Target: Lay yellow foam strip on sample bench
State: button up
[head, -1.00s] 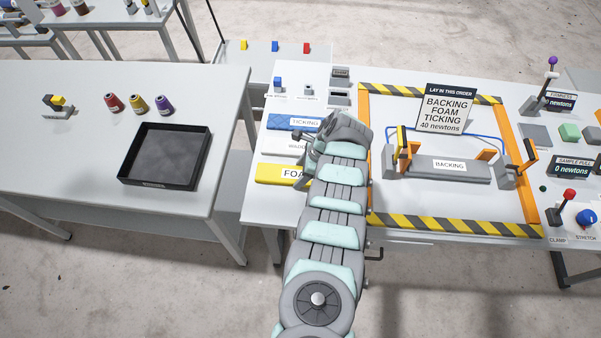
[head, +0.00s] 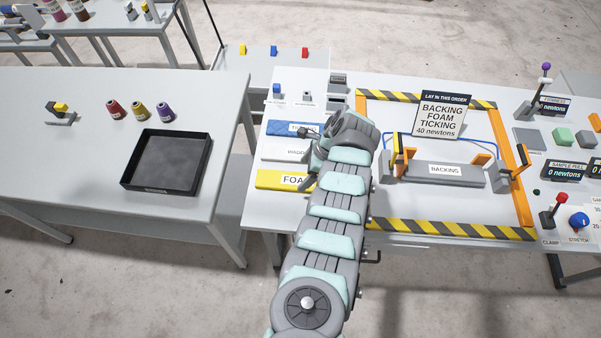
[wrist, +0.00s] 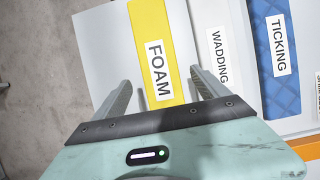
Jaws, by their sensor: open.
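The yellow foam strip (head: 270,178), labelled FOAM, lies flat at the near left of the sample bench (head: 350,226). Its right end is partly hidden by my arm in the head view. My gripper (head: 312,136) is above the strips, over the ticking and wadding side in that view. In the wrist view my open gripper (wrist: 160,78) has its two fingers apart on either side of the foam strip (wrist: 152,25), which shows beyond and between them. Nothing is held. A grey backing strip (head: 420,174) lies in the striped frame.
White wadding (head: 278,152) and blue ticking (head: 282,128) strips lie beside the foam. Orange clamp posts (head: 402,158) and an upright order sign (head: 443,115) stand around the backing. A red-knobbed lever (head: 560,200) is at right. The left table holds a black tray (head: 205,165).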

jog(key=v, duration=0.7)
jog(key=shift+s+r, duration=0.15)
jog(key=shift+s, duration=0.05)
